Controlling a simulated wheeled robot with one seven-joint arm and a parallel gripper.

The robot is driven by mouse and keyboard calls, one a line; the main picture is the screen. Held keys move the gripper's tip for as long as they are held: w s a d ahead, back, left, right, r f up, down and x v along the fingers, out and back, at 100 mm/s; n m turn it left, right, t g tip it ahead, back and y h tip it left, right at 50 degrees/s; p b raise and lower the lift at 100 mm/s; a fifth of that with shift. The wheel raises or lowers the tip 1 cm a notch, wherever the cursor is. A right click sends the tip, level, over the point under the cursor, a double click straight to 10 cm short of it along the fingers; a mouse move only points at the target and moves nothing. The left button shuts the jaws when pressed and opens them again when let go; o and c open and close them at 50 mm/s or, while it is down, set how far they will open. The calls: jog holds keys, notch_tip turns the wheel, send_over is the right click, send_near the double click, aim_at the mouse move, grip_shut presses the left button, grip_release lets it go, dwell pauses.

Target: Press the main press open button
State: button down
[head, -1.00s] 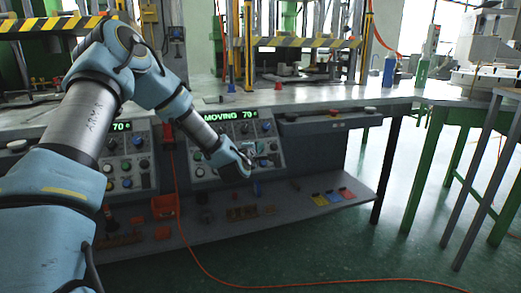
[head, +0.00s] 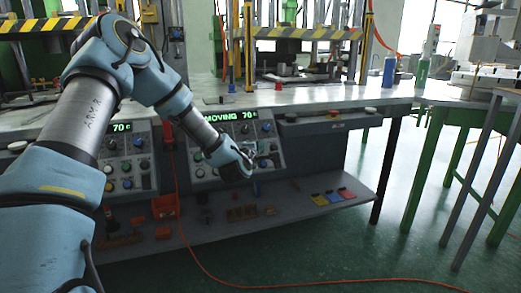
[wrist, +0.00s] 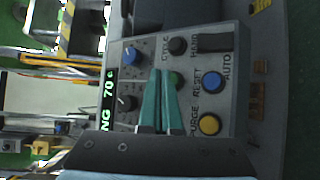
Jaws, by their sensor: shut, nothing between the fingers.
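My gripper (head: 248,158) is at the right control panel (head: 207,168) in the head view. In the wrist view its two teal fingers (wrist: 164,74) are together with nothing between them. They lie over a green button (wrist: 176,79), partly hiding it; I cannot tell whether they touch it. Beside it are a blue button (wrist: 212,82) marked RESET and a yellow button (wrist: 208,124) marked PURGE. I read no label for the main press open button. The panel's display (head: 230,116) reads MOVING 70. The press's striped bar (head: 305,33) is raised above the table.
A second control panel (head: 130,160) is at left. A low shelf (head: 290,205) holds small coloured pads and an orange bin (head: 165,206). An orange cable (head: 200,262) crosses the floor. Blue (head: 389,72) and green (head: 422,72) bottles stand at the table's right end.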

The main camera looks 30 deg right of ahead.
jog(key=s+r+p, duration=0.1)
jog(key=s, duration=0.1)
jog(key=s+r+p, duration=0.1)
jog(key=r, duration=0.1)
jog(key=shift+s+a+r, duration=0.15)
jog(key=shift+s+a, duration=0.05)
jog(key=shift+s, duration=0.2)
dwell(0.5)
jog(key=s+a+f+m+g+y, duration=0.1)
jog(key=a+f+m+g+y, duration=0.2)
jog(key=a, duration=0.8)
jog(key=s+a+f+m+g+y, duration=0.15)
jog(key=a+m+y, duration=0.35)
jog(key=a, duration=0.6)
jog(key=s+a+r+m+g+y, duration=0.1)
jog(key=s+a+m+g+y, duration=0.15)
jog(key=s+a, duration=0.65)
jog(key=s+a+r+m+g+y, duration=0.1)
jog(key=s+a+g, duration=0.35)
jog(key=a, duration=0.75)
notch_tip(320, 180, up, 18)
jog(key=s+p, duration=0.1)
jog(key=p, duration=1.7)
jog(key=shift+s+a+t, duration=0.2)
jog(key=shift+s+t, duration=0.2)
jog(key=shift+t, duration=0.05)
